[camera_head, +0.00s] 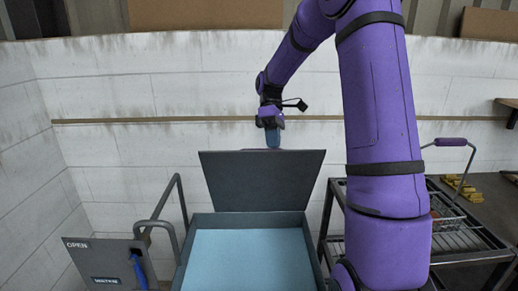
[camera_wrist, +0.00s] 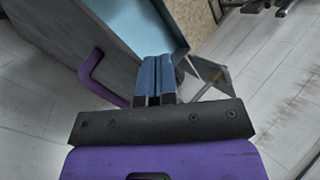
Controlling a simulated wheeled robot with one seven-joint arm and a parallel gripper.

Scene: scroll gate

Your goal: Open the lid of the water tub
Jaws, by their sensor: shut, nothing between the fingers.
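The water tub (camera_head: 248,218) stands at the bottom middle of the head view, with light blue water (camera_head: 250,260) in it. Its dark grey lid (camera_head: 262,182) is raised, standing up and tilted back at the tub's far edge. In the wrist view the lid (camera_wrist: 60,50) shows as a dark panel with a purple handle (camera_wrist: 92,75), beside the light blue inside of the tub. My gripper (camera_head: 273,143) is at the lid's top edge, seemingly just behind it. Its blue fingers (camera_wrist: 153,65) are together and empty; I cannot tell whether they touch the lid.
A grey panel labelled OPEN and WATER (camera_head: 112,264) with a blue lever (camera_head: 139,270) stands left of the tub, near a grey rail. A wire-shelf cart (camera_head: 462,238) stands on the right. A white wall (camera_head: 130,100) runs behind.

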